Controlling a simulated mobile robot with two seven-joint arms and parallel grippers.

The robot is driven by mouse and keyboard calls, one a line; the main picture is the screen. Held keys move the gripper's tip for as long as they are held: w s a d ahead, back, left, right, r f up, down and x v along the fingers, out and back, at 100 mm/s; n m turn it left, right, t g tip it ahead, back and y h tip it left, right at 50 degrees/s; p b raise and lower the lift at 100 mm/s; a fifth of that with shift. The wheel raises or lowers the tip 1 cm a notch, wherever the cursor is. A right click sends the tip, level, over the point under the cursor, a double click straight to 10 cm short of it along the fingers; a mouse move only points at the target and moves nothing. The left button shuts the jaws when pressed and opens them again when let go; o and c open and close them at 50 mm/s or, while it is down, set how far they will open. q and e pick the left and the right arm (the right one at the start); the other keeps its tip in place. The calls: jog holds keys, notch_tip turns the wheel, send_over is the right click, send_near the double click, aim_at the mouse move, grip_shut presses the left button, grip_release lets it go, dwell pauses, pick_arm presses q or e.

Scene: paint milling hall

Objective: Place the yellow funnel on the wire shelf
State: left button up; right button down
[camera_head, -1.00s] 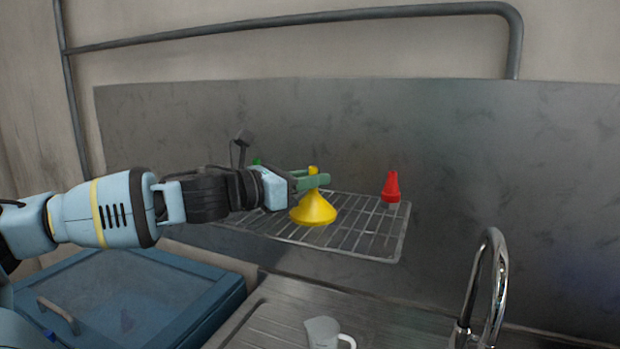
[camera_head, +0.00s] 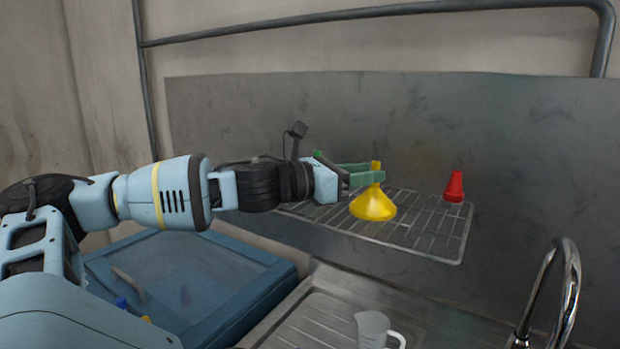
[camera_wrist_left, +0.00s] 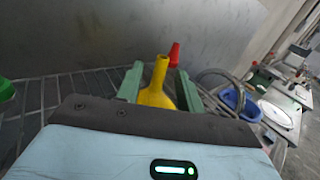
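The yellow funnel (camera_head: 373,206) stands upright on the wire shelf (camera_head: 430,240), wide end down and spout up, and appears to rest on the wires. My left gripper (camera_head: 366,173) is at the spout, its green fingers on either side. In the left wrist view, the fingers (camera_wrist_left: 158,85) stand apart with gaps beside the yellow funnel's spout (camera_wrist_left: 160,76), so the gripper is open. The funnel's lower part is partly hidden there by the gripper body. My right gripper is in neither view.
A red funnel-like object (camera_head: 455,187) stands on the shelf to the right. A green object (camera_wrist_left: 6,90) is at the left. Below are a blue lidded box (camera_head: 240,310), a clear jug (camera_head: 375,330) and a tap (camera_head: 560,285). A metal panel backs the shelf.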

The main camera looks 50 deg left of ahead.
pick_arm(q)
jog(key=v, duration=1)
dwell(0.3)
dwell(0.6)
